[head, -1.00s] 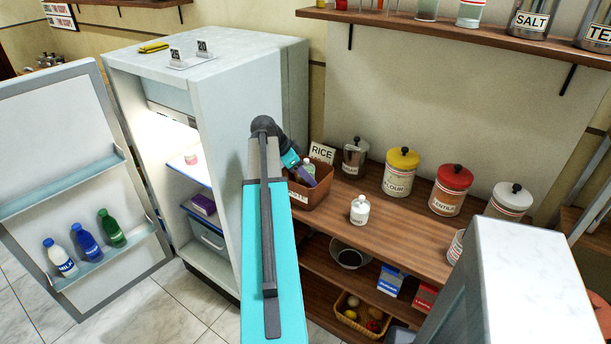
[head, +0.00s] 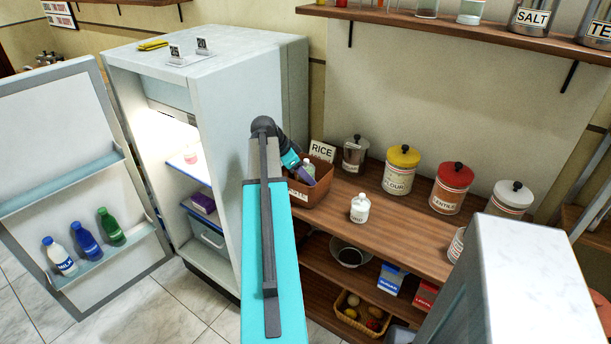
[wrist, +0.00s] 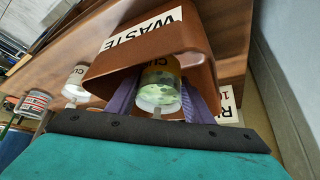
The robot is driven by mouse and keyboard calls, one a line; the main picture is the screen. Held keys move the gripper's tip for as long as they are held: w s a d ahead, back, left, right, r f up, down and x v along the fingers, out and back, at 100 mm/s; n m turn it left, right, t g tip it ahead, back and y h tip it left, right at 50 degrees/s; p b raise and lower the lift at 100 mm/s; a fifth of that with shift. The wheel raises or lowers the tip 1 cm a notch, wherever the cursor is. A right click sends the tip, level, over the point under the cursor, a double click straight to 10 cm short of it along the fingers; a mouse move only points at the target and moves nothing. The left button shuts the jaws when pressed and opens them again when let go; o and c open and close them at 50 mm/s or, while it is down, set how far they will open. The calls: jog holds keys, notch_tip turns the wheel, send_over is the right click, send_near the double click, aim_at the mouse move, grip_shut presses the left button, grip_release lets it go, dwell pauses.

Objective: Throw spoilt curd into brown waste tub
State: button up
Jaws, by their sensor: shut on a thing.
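The brown waste tub (head: 325,189) stands on the wooden counter beside the fridge. In the wrist view its WASTE label and open mouth show (wrist: 197,45). A small curd cup with greenish, mould-like spots (wrist: 159,88) is between the purple fingers of my gripper (wrist: 160,105), at the tub's mouth and partly inside it. My gripper is shut on this cup. In the head view the cup's pale top (head: 308,165) shows over the tub, and the arm hides part of my gripper (head: 303,172).
Lidded canisters, such as the yellow flour one (head: 400,172), line the back. The fridge (head: 225,150) is open on the left, with a small cup (head: 190,157) inside and bottles (head: 86,241) in its door.

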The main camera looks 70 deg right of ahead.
jog(key=shift+f+b, duration=1.1)
jog(key=shift+f, duration=0.7)
dwell(1.9)
jog(key=o, duration=1.2)
jog(key=shift+o, duration=0.2)
jog(key=b+v, duration=0.2)
jog(key=v, duration=1.2)
jog(key=shift+s+r, duration=0.1)
jog(key=shift+s, duration=0.05)
